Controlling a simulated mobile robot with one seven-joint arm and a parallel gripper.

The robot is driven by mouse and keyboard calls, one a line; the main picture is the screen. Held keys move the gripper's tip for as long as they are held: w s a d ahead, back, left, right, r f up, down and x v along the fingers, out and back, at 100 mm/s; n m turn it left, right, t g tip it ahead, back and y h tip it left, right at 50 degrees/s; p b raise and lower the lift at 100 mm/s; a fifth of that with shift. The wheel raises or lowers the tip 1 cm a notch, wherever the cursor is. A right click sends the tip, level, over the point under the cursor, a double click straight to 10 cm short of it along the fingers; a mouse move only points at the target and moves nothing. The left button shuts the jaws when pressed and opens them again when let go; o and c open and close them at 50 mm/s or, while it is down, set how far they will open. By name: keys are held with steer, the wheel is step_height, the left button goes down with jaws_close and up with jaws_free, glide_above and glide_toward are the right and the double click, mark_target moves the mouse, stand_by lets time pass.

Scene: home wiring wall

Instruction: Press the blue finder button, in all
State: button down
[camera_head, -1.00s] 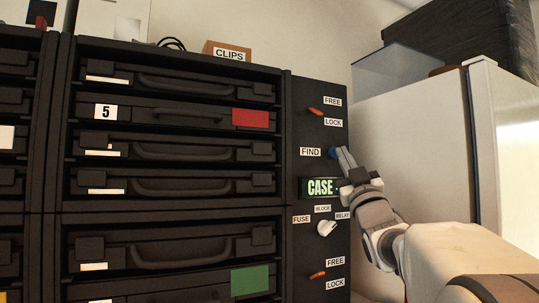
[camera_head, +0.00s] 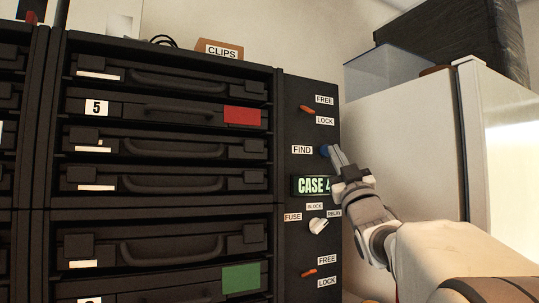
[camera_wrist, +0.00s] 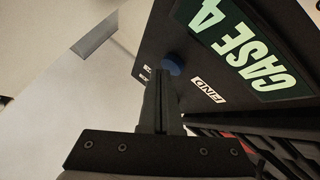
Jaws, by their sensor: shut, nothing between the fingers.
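The blue finder button (camera_head: 324,151) is on the dark control panel, just right of the FIND label (camera_head: 302,150). It also shows in the wrist view as a blue disc (camera_wrist: 172,64) beyond my fingertips. My gripper (camera_head: 336,150) is shut and empty, its fingertips close beside the button's right side in the head view. In the wrist view the shut fingers (camera_wrist: 158,78) point toward the panel near the button. I cannot tell whether they touch it. A lit green display (camera_head: 311,186) below reads CASE 4, partly covered by my gripper in the head view.
The panel also has an orange FREE/LOCK lever (camera_head: 307,109) above, a white FUSE/RELAY knob (camera_head: 318,225) and another orange lever (camera_head: 309,273) below. Black cases (camera_head: 170,150) fill the rack on the left. A white cabinet (camera_head: 405,140) stands at right.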

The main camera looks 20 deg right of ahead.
steer(key=shift+s, duration=0.5)
steer(key=shift+b, duration=0.3)
steer(key=s, duration=0.1)
steer(key=s+b, duration=0.1)
steer(key=s, duration=0.1)
steer(key=s+b, duration=0.1)
steer(key=s, duration=0.1)
steer(key=shift+d, duration=0.4)
